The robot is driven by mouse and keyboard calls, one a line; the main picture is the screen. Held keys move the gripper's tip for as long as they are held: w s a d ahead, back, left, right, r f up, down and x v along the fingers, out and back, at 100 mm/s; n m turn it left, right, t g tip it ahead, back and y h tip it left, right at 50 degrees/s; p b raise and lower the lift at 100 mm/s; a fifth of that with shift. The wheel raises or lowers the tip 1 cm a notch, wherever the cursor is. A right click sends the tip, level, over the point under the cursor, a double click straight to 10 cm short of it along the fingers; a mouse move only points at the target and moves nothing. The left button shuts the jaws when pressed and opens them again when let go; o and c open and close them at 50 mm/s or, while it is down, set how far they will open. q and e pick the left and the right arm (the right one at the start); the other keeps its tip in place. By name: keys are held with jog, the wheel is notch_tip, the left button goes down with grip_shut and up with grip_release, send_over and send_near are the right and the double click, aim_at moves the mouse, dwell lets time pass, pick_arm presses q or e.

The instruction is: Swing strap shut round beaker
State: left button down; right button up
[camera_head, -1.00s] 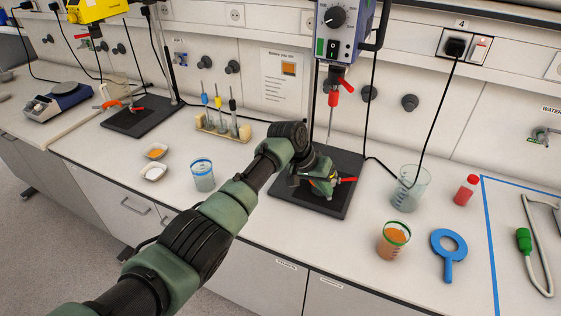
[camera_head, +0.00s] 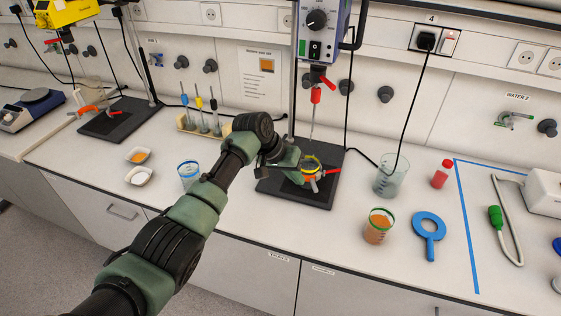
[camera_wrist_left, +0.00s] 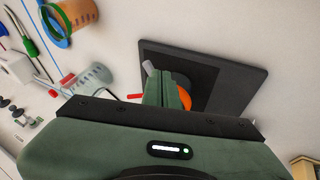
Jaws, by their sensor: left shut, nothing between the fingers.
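The strap is mostly hidden there. My right gripper is out of view.
The stirrer (camera_head: 318,35) has its shaft hanging above the beaker. A blue-rimmed beaker (camera_head: 189,174) stands left of my arm.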

pick_arm(q)
jog(key=s+a+r+b, duration=0.2)
jog(key=s+r, duration=0.1)
jog(key=r, duration=0.4)
jog(key=s+a+f+n+t+y, duration=0.1)
jog(key=s+a+f, duration=0.4)
jog(key=s+f, duration=0.25)
jog(key=s+a+f+n, duration=0.1)
jog(key=s+a+f, duration=0.4)
jog(key=s+f, duration=0.3)
jog(key=s+a+f+n+y, duration=0.1)
jog(key=s+a+y, duration=0.1)
jog(key=s+a, duration=0.65)
jog(key=s+a+f+y, duration=0.2)
jog(key=s+a, duration=0.4)
jog(key=s, duration=0.6)
notch_tip(320, 180, down, 28)
jog(key=s+b, duration=0.2)
jog(key=b, duration=0.1)
jog(key=s+a+f+g+b, duration=0.2)
jog(key=s+a+f+b, duration=0.1)
jog(key=s+f, duration=1.3)
notch_tip(320, 180, down, 4)
jog(key=shift+s+r+y, duration=0.1)
jog(key=shift+s+y, duration=0.2)
jog(key=shift+s, duration=0.1)
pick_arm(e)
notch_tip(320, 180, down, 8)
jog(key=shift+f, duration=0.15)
